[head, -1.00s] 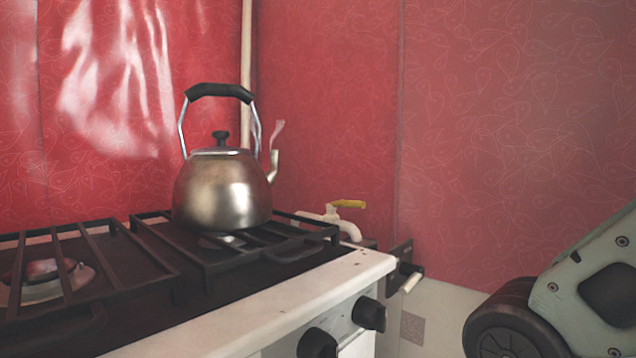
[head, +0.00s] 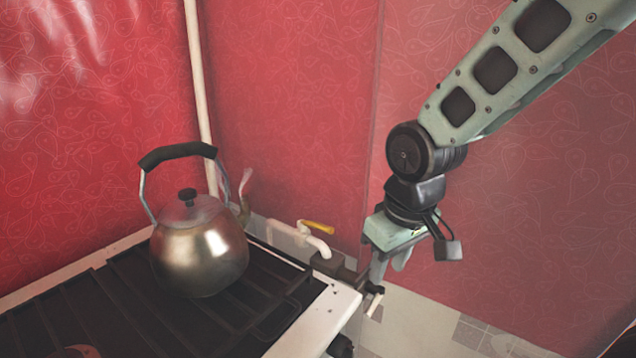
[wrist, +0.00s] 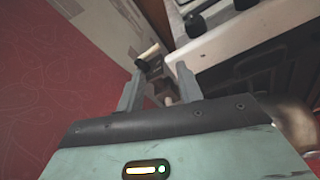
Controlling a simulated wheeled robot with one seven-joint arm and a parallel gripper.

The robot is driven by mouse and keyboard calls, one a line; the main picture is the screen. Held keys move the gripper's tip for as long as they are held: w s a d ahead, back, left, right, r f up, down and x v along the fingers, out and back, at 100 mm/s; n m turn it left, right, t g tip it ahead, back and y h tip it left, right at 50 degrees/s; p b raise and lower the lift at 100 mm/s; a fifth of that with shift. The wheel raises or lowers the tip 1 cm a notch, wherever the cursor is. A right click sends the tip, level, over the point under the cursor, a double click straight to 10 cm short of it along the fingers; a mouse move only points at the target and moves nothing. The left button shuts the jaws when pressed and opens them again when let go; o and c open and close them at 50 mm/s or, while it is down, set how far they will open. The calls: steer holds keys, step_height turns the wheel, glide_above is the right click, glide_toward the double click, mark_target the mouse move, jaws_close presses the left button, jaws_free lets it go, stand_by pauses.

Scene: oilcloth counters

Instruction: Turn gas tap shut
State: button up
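The gas tap has a yellow lever (head: 317,226) on a white pipe (head: 319,245) behind the stove's back right corner. The lever lies roughly along the wall, beside the kettle. My gripper (head: 386,272) points down to the right of the tap, near the stove's corner, apart from the lever. In the wrist view my gripper (wrist: 158,88) has its two fingers spread with a gap between them and nothing held. The yellow lever cannot be made out in the wrist view.
A steel kettle (head: 200,255) stands on the black stove grate (head: 120,310), left of the tap. A black fitting with a white handle (head: 375,304) sticks out by the stove corner, just below my gripper; the handle also shows in the wrist view (wrist: 148,53). Red walls close in behind.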

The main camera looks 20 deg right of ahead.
steer(key=w+r+p, duration=0.4)
steer(key=r, duration=0.3)
step_height(320, 180, up, 7)
steer(key=n+h+p, duration=0.2)
steer(key=n+p, duration=0.2)
steer(key=p, duration=0.1)
glide_above(324, 225)
steer(key=s+a, duration=0.2)
steer(key=a, duration=0.1)
steer(key=x, duration=0.6)
steer(key=p+x, duration=0.1)
steer(key=x, duration=0.4)
steer(key=s+p+x, duration=0.1)
steer(key=x, duration=0.5)
steer(key=shift+d+f, duration=0.1)
steer(key=shift+f, duration=0.25)
jaws_close()
